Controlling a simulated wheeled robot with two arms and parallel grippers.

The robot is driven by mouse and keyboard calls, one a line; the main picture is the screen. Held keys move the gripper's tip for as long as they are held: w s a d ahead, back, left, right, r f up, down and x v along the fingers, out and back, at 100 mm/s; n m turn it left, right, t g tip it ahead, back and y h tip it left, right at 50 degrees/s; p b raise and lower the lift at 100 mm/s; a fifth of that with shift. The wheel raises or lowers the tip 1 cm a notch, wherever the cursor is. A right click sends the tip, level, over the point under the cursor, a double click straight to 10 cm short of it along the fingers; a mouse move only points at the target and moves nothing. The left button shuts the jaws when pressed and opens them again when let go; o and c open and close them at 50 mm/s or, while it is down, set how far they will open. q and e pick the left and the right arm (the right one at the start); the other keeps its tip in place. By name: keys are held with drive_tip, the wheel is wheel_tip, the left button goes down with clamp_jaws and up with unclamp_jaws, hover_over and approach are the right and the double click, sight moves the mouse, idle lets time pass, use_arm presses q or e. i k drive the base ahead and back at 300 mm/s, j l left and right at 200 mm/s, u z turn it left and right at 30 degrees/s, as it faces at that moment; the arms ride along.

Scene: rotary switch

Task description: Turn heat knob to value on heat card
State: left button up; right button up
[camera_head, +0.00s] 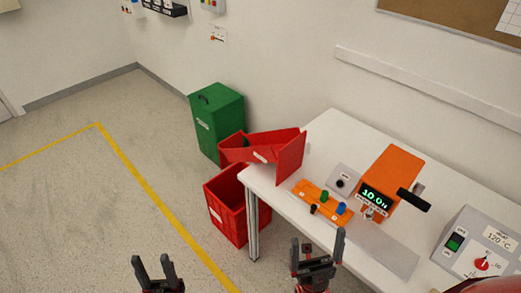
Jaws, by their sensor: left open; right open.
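The heat knob (481,264) is a red round dial with a light pointer mark on the front of a grey box (465,228) at the right end of the table. Its exact setting is too small to read. The heat card (497,237) on the box's upper face reads 120 °C. A green switch (455,241) sits left of the knob. My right gripper (317,243) is open and empty near the table's front edge, well left of the knob. My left gripper (154,264) is open and empty over the floor at lower left.
An orange device (391,181) with a lit display and black lever stands left of the grey box. An orange strip (323,202) with coloured pieces lies farther left. A red bin (285,155) sits at the table's left end, and another red crate (226,205) stands on the floor.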

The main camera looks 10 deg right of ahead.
sight(481, 265)
drive_tip(key=z, duration=2.2)
